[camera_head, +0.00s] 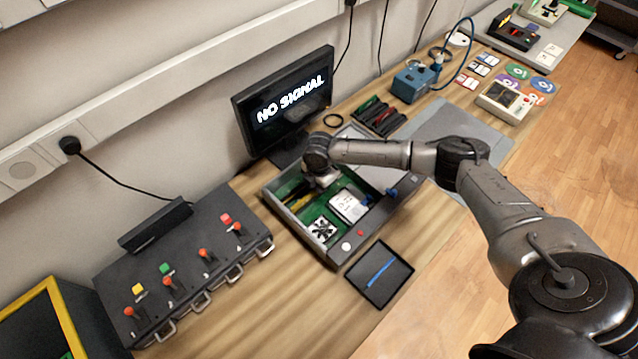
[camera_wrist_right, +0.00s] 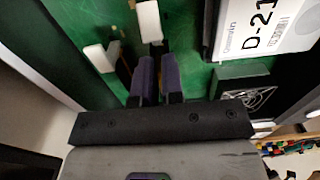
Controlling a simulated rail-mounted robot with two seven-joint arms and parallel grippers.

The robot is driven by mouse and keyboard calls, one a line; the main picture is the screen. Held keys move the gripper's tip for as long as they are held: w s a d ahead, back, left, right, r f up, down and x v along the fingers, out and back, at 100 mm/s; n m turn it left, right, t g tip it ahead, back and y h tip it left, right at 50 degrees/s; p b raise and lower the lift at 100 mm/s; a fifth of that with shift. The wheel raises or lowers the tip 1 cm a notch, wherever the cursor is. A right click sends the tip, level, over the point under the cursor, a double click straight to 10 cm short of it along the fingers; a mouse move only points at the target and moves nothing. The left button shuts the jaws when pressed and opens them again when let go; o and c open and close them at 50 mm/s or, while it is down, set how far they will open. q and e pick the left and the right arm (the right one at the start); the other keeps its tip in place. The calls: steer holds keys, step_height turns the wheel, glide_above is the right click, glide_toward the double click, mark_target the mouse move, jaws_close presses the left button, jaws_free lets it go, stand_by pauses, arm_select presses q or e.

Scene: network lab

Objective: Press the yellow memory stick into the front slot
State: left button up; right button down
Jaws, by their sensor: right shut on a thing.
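An open dark case (camera_head: 336,263) with a green circuit board (camera_head: 331,212) inside stands on the bench in the head view. My right gripper (camera_head: 325,182) reaches down into its back part, close to the board. A yellow strip, seemingly the memory stick (camera_head: 301,202), shows just left of the gripper. In the wrist view the two dark purple fingers (camera_wrist_right: 157,78) are shut on a thin thing that they mostly hide. White slot latches (camera_wrist_right: 149,21) show beyond the fingertips, with another at the left (camera_wrist_right: 101,58). Whether the stick sits in the slot cannot be told. My left gripper is out of view.
A white labelled box (camera_head: 348,205) and a fan (camera_head: 322,231) sit in the case. A black mat (camera_head: 380,288) with a blue strip lies in front. A monitor (camera_head: 288,102) stands behind. A lever panel (camera_head: 187,265) is at the left.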

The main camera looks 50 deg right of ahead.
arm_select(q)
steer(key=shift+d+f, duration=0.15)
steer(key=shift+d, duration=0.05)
arm_select(e)
steer(key=shift+f, duration=0.45)
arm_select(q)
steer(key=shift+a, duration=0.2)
arm_select(e)
steer(key=c, duration=0.9)
jaws_free()
steer(key=shift+r, duration=0.1)
steer(key=shift+r+p, duration=0.9)
steer(key=shift+r, duration=0.05)
step_height(320, 180, up, 4)
steer(key=p, duration=0.4)
steer(key=shift+r+p, duration=1.1)
steer(key=shift+p, duration=0.25)
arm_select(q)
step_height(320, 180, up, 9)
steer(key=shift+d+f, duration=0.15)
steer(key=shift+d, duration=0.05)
